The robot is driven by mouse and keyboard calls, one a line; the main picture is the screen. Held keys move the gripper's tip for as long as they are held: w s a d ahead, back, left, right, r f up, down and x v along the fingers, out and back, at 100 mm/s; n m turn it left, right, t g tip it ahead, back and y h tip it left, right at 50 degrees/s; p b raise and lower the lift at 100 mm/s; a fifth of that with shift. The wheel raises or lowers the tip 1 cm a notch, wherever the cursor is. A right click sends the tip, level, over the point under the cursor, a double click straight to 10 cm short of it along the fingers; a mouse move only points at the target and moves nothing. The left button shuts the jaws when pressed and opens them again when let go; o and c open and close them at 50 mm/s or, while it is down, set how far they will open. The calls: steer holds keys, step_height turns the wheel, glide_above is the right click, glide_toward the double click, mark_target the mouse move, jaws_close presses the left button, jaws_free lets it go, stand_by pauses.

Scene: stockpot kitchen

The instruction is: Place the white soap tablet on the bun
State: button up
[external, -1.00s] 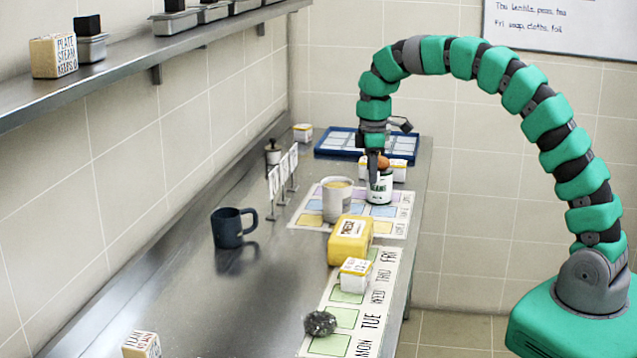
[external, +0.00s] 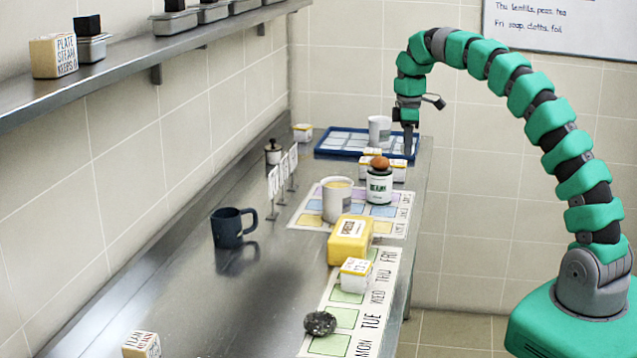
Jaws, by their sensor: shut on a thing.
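A round brown bun (external: 379,162) rests on top of a white jar with a dark label (external: 379,187), on the far part of the bench. My gripper (external: 408,149) is shut, pointing down, to the right of the bun and a little farther back. It is above or behind the small white boxes (external: 398,171); I cannot tell its exact height. What its jaws hold is too small or hidden to make out. I cannot pick out a white soap tablet.
A blue-rimmed tray (external: 330,152) and a white mug (external: 380,130) are at the back. A cream cup (external: 337,200), yellow box (external: 350,240), white box (external: 356,272), dark scourer (external: 320,323) and dark mug (external: 232,228) stand nearer.

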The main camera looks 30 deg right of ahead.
mark_target(380, 157)
steer(key=w+p, duration=0.1)
steer(key=w, duration=0.2)
steer(key=w+p, duration=0.2)
steer(key=w, duration=0.1)
steer(key=w+p, duration=0.1)
steer(key=w, duration=0.2)
steer(key=shift+f, duration=0.4)
steer(key=w+p, duration=0.1)
steer(key=p, duration=0.4)
steer(key=shift+w+r+p, duration=0.15)
steer(key=shift+w+p, duration=0.15)
steer(key=w+p, duration=0.1)
steer(key=p, duration=0.3)
steer(key=shift+w+f+p, duration=0.1)
steer(key=shift+f+p, duration=0.25)
steer(key=shift+f, duration=0.15)
steer(key=shift+f, duration=1.6)
